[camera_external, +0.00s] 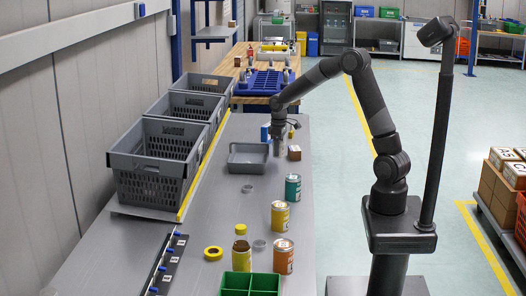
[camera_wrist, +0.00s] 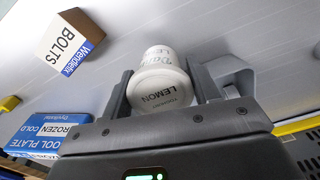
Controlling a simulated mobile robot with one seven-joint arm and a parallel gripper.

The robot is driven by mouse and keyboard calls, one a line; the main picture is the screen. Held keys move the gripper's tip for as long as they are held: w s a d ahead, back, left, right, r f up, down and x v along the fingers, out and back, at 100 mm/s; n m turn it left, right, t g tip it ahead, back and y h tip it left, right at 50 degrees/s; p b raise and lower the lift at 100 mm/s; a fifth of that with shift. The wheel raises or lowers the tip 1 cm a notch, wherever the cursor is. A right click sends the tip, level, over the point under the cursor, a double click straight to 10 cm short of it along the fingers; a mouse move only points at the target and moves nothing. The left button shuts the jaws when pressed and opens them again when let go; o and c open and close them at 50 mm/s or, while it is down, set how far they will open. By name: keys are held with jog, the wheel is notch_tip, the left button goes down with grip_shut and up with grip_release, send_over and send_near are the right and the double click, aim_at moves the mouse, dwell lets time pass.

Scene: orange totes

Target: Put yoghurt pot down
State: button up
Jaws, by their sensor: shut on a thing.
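My gripper (camera_wrist: 165,85) is shut on a white yoghurt pot (camera_wrist: 160,92) with "LEMON" lettering, held between the two fingers in the wrist view. In the external view my gripper (camera_external: 280,138) points down low over the grey bench, between a shallow grey tray (camera_external: 248,167) and a small brown carton (camera_external: 294,153). The pot is small and pale there, and its gap to the bench is unclear.
The carton, marked "BOLTS" (camera_wrist: 70,42), and a blue cool-plate box (camera_wrist: 45,132) lie close by. Nearer on the bench stand a teal tin (camera_external: 293,188), orange-labelled tins (camera_external: 280,217) and a green bin (camera_external: 250,285). Grey crates (camera_external: 155,170) line the left.

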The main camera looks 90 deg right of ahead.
jog(key=shift+f, duration=2.05)
jog(key=o, duration=1.1)
jog(key=shift+f, duration=0.15)
jog(key=shift+c, duration=0.2)
